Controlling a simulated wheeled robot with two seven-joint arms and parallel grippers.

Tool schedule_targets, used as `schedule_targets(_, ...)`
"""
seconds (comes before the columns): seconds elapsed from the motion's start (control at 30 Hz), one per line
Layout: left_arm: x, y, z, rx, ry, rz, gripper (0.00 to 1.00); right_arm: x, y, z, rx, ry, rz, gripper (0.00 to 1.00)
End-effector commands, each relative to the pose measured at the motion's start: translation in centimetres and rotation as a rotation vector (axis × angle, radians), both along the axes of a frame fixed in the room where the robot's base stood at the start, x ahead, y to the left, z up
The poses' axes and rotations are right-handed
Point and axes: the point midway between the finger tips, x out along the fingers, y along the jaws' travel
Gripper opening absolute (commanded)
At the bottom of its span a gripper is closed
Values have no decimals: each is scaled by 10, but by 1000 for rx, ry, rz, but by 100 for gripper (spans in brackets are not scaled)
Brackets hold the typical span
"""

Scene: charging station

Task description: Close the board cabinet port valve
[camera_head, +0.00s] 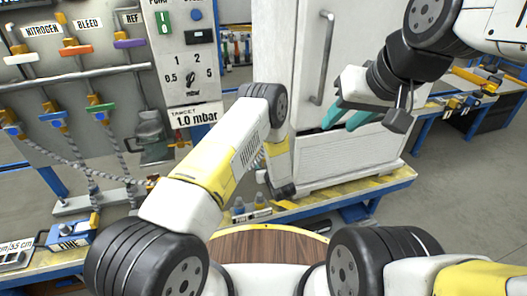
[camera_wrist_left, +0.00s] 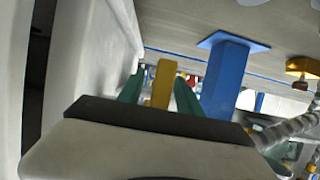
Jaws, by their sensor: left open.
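The white cabinet (camera_head: 297,55) stands at the centre back of the head view, with a vertical door handle (camera_head: 327,60). I cannot pick out its port valve for certain. In the left wrist view, my left gripper (camera_wrist_left: 160,92) is open, its green fingers on either side of a yellow bar (camera_wrist_left: 160,84); I cannot tell whether they touch it or whether it is the valve handle. A pale wall lies close on the left there. In the head view my left forearm hides the left fingers. My right gripper (camera_head: 347,118) is open and empty, in front of the cabinet.
A grey valve board (camera_head: 90,85) with coloured handles, hoses and a dial stands at left. A blue post (camera_wrist_left: 225,78) is close right of the left fingers. A blue bench (camera_head: 375,190) bears the cabinet. The floor (camera_head: 450,190) at right is clear.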

Motion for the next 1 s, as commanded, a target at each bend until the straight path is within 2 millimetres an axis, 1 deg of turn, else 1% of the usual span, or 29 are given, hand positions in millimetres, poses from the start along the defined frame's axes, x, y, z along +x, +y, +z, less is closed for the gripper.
schedule_targets(0.03, 0, 0, 0, 0, 0, 0, 38, 0, 0, 0, 0, 0, 0, 36)
schedule_targets(0.17, 0, 0, 0, -1, 0, 0, 12, 0, 0, 0, 0, 0, 0, 36)
schedule_targets(0.2, 0, 0, 0, -1, 0, 0, 4, 0, 0, 0, 0, 0, 0, 36)
schedule_targets(0.23, 0, 0, 0, -1, 0, 0, 0, 0, 0, 0, 0, 0, 0, 36)
schedule_targets(1.0, 0, -1, 0, -1, 0, 0, 0, 0, 0, 0, 0, 0, 0, 36)
